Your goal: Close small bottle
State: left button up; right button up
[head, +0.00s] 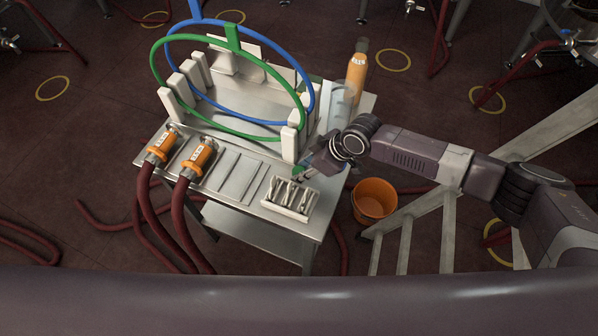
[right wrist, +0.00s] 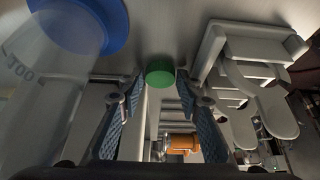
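A small green cap-like piece (right wrist: 160,71) lies between the fingertips of my right gripper (right wrist: 158,88) in the right wrist view. The fingers are spread, with a gap on each side of it. In the head view my right gripper (head: 312,161) is low over the right side of the metal cart, with a bit of green (head: 298,168) at its tips. A clear container (right wrist: 58,75) marked 100, with a blue round end (right wrist: 85,22), stands beside the gripper; it also shows behind it in the head view (head: 338,103). Whether a small bottle is under the green piece is hidden. My left gripper is not visible.
The metal cart (head: 236,178) carries green (head: 232,38) and blue (head: 196,10) rings, white posts, a white rack (head: 290,198) and two orange hose couplings (head: 198,155). An orange bottle (head: 356,75) stands at the back. An orange bucket (head: 374,199) is right of the cart, near a ladder (head: 448,235).

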jog(key=c, duration=0.3)
notch_tip(320, 180, up, 28)
jog(key=b, duration=0.5)
dwell(0.4)
jog(key=shift+f, duration=0.1)
